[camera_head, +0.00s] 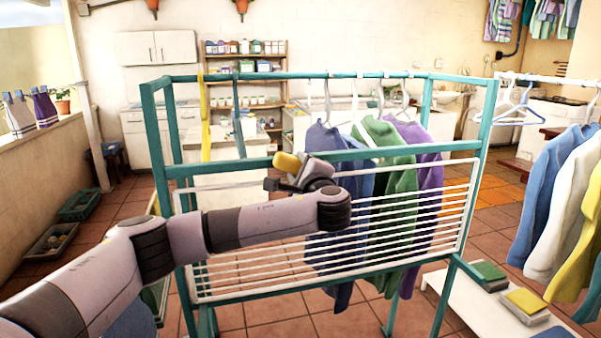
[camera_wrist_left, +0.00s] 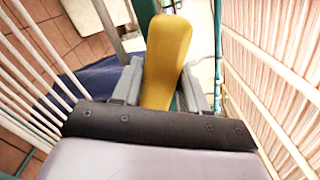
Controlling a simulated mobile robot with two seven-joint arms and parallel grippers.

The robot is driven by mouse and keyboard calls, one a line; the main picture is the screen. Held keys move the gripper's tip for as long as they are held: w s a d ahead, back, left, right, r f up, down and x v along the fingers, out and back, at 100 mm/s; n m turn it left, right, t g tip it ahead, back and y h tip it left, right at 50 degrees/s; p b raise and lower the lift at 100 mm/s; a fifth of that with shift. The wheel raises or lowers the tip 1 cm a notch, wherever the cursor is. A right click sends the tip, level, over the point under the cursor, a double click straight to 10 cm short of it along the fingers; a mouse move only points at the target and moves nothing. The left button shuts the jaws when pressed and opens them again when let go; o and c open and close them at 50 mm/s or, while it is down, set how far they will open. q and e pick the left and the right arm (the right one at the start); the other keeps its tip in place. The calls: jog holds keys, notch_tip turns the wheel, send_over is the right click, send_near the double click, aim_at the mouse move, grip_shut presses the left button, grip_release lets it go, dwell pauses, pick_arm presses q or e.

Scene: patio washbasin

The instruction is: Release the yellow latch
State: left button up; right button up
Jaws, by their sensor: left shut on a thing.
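The yellow latch (camera_head: 287,162) is at the teal frame's middle bar (camera_head: 395,152), just above the white wire rack (camera_head: 255,262). My left gripper (camera_head: 283,180) reaches it from the left and front. In the left wrist view the latch (camera_wrist_left: 168,48) is a rounded yellow paddle standing out between the two grey fingers of my left gripper (camera_wrist_left: 160,88). The fingers are shut on its lower part. The latch's base is hidden by the gripper. My right gripper is not in view.
Blue, green (camera_head: 390,175) and purple shirts hang inside the frame, just right of my gripper. The white wires run close on both sides in the wrist view. A low white bench (camera_head: 480,305) with folded cloths stands at the front right. More clothes hang at the right edge.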

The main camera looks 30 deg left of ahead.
pick_arm(q)
jog(key=n+b, duration=0.2)
jog(key=shift+f+n+b, duration=0.3)
jog(key=shift+f+b, duration=0.05)
jog(key=shift+b, duration=0.05)
jog(key=shift+r+n+b, duration=0.2)
jog(key=shift+n+b, duration=0.8)
jog(key=shift+n, duration=0.2)
jog(key=o, duration=1)
jog(key=shift+c, duration=0.2)
jog(key=shift+d, duration=0.1)
jog(key=b+v, duration=0.1)
jog(key=v, duration=0.6)
jog(key=shift+s, duration=0.15)
